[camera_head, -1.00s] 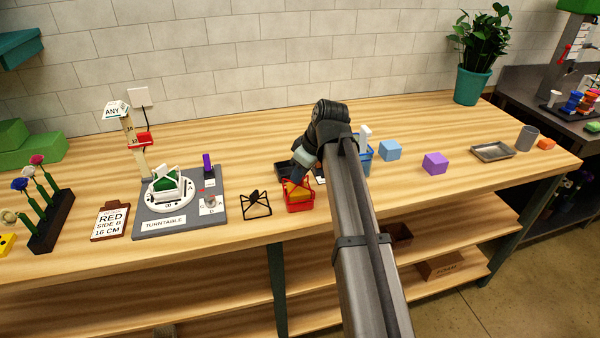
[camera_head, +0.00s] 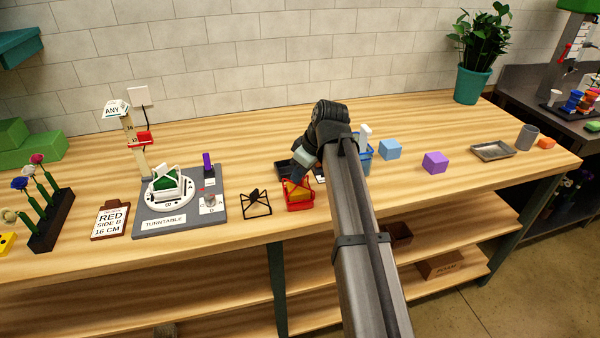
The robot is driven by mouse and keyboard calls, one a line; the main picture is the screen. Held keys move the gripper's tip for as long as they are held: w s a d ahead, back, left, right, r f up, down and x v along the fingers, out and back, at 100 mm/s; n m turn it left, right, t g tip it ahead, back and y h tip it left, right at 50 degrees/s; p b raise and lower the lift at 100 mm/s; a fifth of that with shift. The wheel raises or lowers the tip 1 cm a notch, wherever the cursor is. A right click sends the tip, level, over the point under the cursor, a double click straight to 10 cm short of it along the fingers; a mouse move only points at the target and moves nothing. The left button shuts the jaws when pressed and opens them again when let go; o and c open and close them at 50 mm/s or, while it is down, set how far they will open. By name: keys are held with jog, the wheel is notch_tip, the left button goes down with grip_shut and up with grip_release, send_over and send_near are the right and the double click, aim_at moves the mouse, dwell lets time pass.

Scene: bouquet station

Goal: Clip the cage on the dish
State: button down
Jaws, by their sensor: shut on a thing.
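My gripper (camera_head: 297,178) points down over the front of the bench, at a red wire-like cage (camera_head: 287,207). It is shut on that cage, though the fingertips are small and partly hidden. An orange-yellow block shows within the red outline; I cannot tell whether the cage rests on the bench or hangs just above it. A black wire cage (camera_head: 257,205) stands on the bench just to the left. Farther left, a green block with white edges, seemingly in a dish, sits on the round white turntable (camera_head: 150,197).
The grey turntable base (camera_head: 205,223) carries a purple piece (camera_head: 208,160). A post with a red marker (camera_head: 143,138) rises behind it. A clipboard card (camera_head: 110,220) lies at left. A blue bin (camera_head: 366,160), blue block (camera_head: 390,150) and purple block (camera_head: 435,162) stand right of my arm.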

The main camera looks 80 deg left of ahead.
jog(key=c, duration=1.1)
grip_release()
jog(key=shift+c, duration=0.2)
jog(key=shift+o, duration=0.3)
jog(key=o, duration=0.4)
jog(key=shift+r, duration=0.1)
jog(key=shift+r, duration=2.15)
jog(key=shift+c, duration=0.4)
grip_shut()
